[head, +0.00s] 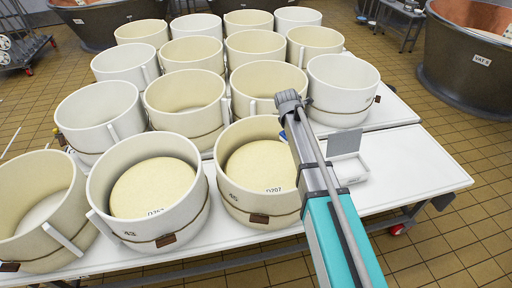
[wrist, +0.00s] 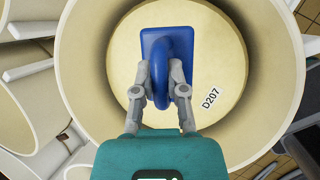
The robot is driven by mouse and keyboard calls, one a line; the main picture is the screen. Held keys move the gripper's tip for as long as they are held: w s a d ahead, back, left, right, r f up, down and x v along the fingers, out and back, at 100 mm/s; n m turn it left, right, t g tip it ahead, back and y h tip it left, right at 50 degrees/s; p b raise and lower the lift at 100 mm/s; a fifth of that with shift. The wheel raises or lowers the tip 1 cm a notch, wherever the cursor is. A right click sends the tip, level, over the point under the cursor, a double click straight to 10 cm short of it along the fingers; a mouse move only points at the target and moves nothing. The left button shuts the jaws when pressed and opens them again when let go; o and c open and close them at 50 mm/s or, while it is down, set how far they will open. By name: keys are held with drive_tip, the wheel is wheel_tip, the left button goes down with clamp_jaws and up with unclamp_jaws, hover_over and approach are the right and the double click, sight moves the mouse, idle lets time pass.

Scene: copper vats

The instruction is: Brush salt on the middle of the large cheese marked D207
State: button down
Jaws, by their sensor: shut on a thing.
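The large cheese marked D207 (head: 255,163) lies inside a cream round mould (head: 232,195) in the front row. In the wrist view the cheese (wrist: 222,50) fills the mould's floor, with its label at the right. My gripper (wrist: 160,74) is shut on the handle of a blue brush (wrist: 152,44). The brush is over the middle of the cheese, slightly towards the top of the wrist picture. I cannot tell whether it touches the surface. In the head view my arm hides most of the gripper and brush.
Several cream moulds stand close together on the white table (head: 420,165); a neighbouring mould holds another cheese (head: 152,185). The table's right end is clear. A large vat (head: 465,65) stands beyond it.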

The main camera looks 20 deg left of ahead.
drive_tip(key=s+a+f+n+b, duration=0.1)
drive_tip(key=s+a+f+b, duration=0.2)
drive_tip(key=a, duration=0.3)
drive_tip(key=s+a+f+n+y+b, duration=0.1)
drive_tip(key=s+a+f+b, duration=0.3)
drive_tip(key=a+f, duration=0.1)
drive_tip(key=shift+s+a, duration=0.3)
drive_tip(key=shift+a, duration=0.6)
drive_tip(key=shift+b, duration=0.3)
